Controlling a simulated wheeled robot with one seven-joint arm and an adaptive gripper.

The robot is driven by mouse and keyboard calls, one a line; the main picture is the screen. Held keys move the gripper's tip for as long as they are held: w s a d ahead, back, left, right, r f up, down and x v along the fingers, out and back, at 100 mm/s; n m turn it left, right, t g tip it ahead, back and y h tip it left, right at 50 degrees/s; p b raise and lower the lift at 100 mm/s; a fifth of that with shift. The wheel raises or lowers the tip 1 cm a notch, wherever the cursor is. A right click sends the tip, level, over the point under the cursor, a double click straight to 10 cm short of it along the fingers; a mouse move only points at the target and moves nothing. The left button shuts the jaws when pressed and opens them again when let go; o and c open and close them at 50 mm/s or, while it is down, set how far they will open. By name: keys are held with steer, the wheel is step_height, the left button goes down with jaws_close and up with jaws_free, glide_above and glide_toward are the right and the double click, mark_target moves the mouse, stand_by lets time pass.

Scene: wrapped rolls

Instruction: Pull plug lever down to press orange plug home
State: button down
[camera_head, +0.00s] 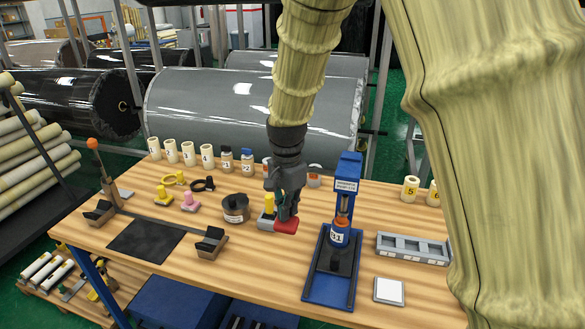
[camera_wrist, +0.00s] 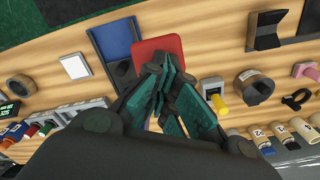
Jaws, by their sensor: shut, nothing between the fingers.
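The blue press (camera_head: 349,171) stands upright at the table's right centre, on a blue base (camera_head: 329,291). A bottle labelled 31 (camera_head: 338,237) stands in it under the ram, with an orange plug (camera_head: 341,223) at its top. How deep the plug sits is too small to tell. A red handle-like piece (camera_head: 287,227) lies left of the press; its link to the press is hidden. It also shows in the wrist view (camera_wrist: 170,45). My gripper (camera_head: 285,213) is shut and empty, its fingertips close at the red piece in the wrist view (camera_wrist: 158,72). Contact cannot be told.
A grey rack (camera_head: 412,247) and a white pad (camera_head: 389,291) are right of the press. A tape roll (camera_head: 235,208) and a yellow-topped piece (camera_head: 269,203) are left of my gripper. An orange-knobbed lever (camera_head: 93,144) stands far left. Several rolls and bottles line the back.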

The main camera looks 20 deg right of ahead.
step_height(320, 180, up, 19)
steer(key=p, duration=1)
steer(key=shift+f, duration=0.15)
stand_by(1.2)
steer(key=shift+d, duration=0.1)
stand_by(0.3)
